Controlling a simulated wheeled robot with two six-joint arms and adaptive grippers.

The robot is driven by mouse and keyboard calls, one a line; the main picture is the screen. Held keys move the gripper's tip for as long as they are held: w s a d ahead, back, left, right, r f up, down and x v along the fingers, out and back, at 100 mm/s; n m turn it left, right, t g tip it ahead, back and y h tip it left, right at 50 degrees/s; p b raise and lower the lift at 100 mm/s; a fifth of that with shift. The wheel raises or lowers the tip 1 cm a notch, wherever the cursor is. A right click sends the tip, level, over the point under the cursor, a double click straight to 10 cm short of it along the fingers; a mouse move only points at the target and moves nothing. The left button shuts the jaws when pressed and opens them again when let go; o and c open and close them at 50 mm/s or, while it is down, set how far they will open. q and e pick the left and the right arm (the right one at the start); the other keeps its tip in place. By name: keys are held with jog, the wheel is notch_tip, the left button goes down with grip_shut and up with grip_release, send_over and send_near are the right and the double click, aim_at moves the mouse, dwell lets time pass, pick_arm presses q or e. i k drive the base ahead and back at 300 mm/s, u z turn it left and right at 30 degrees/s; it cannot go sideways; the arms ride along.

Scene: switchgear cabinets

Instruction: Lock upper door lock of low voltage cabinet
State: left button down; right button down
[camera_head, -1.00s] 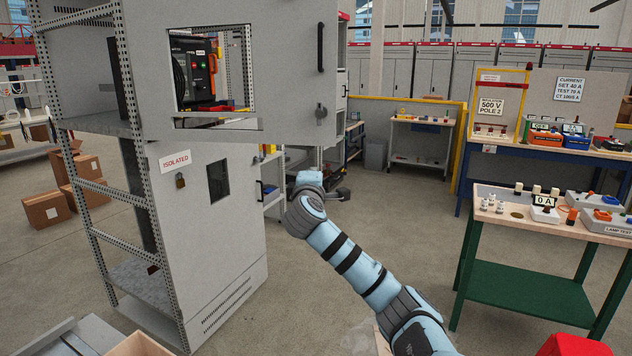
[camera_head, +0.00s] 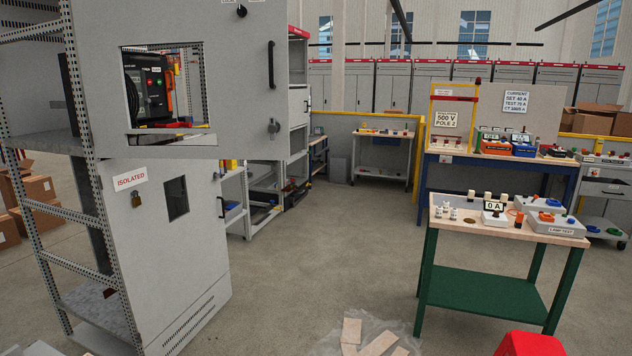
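The low voltage cabinet (camera_head: 180,255) stands at the left, a grey frame with perforated posts. Its upper door (camera_head: 238,70) has a window opening, a black vertical handle (camera_head: 271,65), a round dark lock (camera_head: 241,10) at the top edge and a grey knob-like lock (camera_head: 274,128) lower down. The upper door looks ajar, with its lower edge standing out from the frame. The lower door carries an ISOLATED sign (camera_head: 131,178) and a padlock (camera_head: 136,199). Neither of my grippers shows in the head view.
A green-legged workbench (camera_head: 505,225) with small devices stands at the right. A blue bench (camera_head: 500,166) is behind it. Loose boards (camera_head: 372,340) lie on the floor at the bottom, beside a red object (camera_head: 537,344). The middle floor is clear.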

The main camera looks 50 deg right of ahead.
aim_at(273, 128)
jog(key=u, duration=0.05)
jog(key=k, duration=0.3)
jog(key=z, duration=2.05)
jog(key=i, duration=0.85)
jog(key=z, duration=0.4)
jog(key=i, duration=1)
jog(key=u, duration=0.5)
